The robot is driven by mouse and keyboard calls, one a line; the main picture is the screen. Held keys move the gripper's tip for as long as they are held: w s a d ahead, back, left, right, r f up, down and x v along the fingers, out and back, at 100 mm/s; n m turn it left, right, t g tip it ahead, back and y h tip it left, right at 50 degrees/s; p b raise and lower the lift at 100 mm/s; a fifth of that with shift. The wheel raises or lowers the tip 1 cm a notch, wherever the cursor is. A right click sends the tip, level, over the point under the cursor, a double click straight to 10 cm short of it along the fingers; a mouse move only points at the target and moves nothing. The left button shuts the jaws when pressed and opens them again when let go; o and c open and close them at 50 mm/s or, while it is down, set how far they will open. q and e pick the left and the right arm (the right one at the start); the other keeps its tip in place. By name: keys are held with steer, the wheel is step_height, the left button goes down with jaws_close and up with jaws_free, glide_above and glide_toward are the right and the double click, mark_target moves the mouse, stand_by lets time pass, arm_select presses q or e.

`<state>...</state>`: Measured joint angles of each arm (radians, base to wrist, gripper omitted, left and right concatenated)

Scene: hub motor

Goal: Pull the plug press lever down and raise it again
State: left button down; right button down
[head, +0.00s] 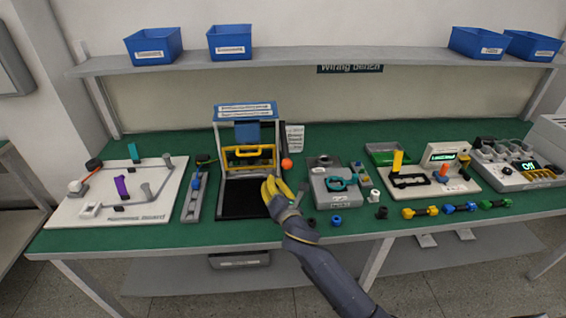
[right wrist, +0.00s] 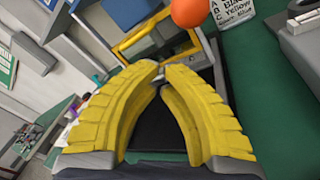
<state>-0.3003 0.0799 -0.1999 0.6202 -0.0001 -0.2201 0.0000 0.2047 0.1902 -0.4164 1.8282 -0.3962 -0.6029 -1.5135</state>
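The plug press (head: 247,112) stands at the bench's back, left of centre, with a blue head and a yellow frame (head: 248,157). Its lever ends in an orange ball knob (head: 286,163) at the press's right side. The ball (right wrist: 188,12) also shows at the top of the right wrist view. My right gripper (head: 271,183) has yellow ribbed fingers and is just below and in front of the knob, apart from it. In the right wrist view its fingertips (right wrist: 161,72) come together with nothing visible held. My left gripper is not in view.
A white board (head: 115,205) and a grey fixture (head: 194,195) lie left of the press. A grey box (head: 335,196) with small parts stands close to the gripper's right. A label card (head: 295,138) stands behind the knob. A shelf (head: 300,60) with blue bins runs above.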

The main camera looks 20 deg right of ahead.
mark_target(283, 162)
steer(key=d+n+h, duration=0.1)
steer(key=d, duration=0.1)
steer(key=d+f+n+h, duration=0.1)
steer(key=n+h, duration=0.1)
steer(key=shift+s+d+f+g, duration=0.15)
steer(key=shift+s+d+g, duration=0.05)
steer(key=shift+d+g, duration=0.2)
steer(key=shift+d+f+n+h, duration=0.1)
steer(key=shift+d+n+h, duration=0.15)
steer(key=shift+n+h, duration=0.05)
steer(key=w, duration=0.6)
steer(key=w+d+f, duration=0.1)
steer(key=w, duration=0.2)
steer(key=shift+w, duration=0.4)
steer(key=shift+s+d+r, duration=0.15)
steer(key=shift+s+r, duration=0.1)
steer(key=shift+r, duration=0.7)
steer(key=shift+s+d+r, duration=0.15)
steer(key=shift+s+r, duration=0.05)
steer(key=shift+r, duration=0.75)
steer(key=shift+r, duration=0.15)
steer(key=shift+s+a+r+g, duration=0.1)
steer(key=shift+s+r+g, duration=0.1)
steer(key=shift+r+g, duration=0.2)
